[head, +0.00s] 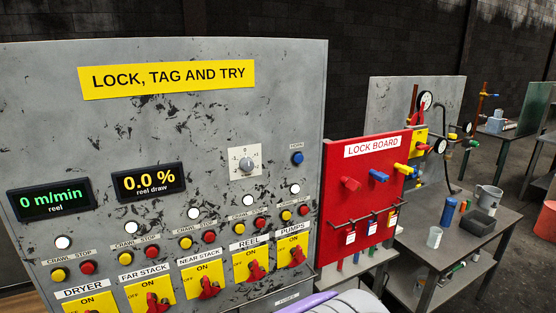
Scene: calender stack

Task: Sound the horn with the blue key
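The blue key (297,158) is a round blue push button on the upper right of the grey control panel (290,80). A small label (296,146) sits just above it and seems to read HORN. Nothing covers the key, and it stands apart from the other controls. My gripper is not in this view, so its state and its distance from the key are not shown.
A grey selector knob (246,165) is left of the key. White lamps, yellow and red buttons and red-handled switches (256,270) fill the lower panel. A red lock board (360,215) stands at right, before a cluttered grey table (440,240).

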